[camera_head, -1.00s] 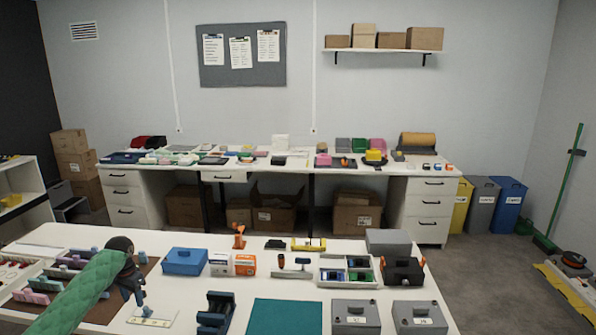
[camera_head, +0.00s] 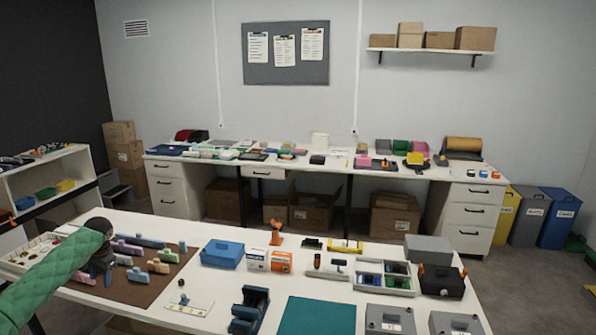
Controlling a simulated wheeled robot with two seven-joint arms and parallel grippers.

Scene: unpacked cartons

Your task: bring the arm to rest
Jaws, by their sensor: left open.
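My left arm comes in from the left in a green padded sleeve. Its dark gripper (camera_head: 106,274) is open, above the left part of a brown mat (camera_head: 135,290) on the near white table (camera_head: 250,312). Pink, blue, beige and green blocks lie on the mat around it; I cannot tell whether the gripper touches any. Its fingertips are small and partly lost among the blocks. A white plate (camera_head: 196,309) with a small dark piece on it lies at the mat's right edge, apart from the gripper. My right gripper is out of view.
A blue box (camera_head: 222,253), an orange-and-white carton (camera_head: 281,262), a divided tray (camera_head: 384,276) and a dark blue holder (camera_head: 249,308) stand right of the mat. A white tray (camera_head: 22,258) lies at the left. The teal mat (camera_head: 318,315) is bare.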

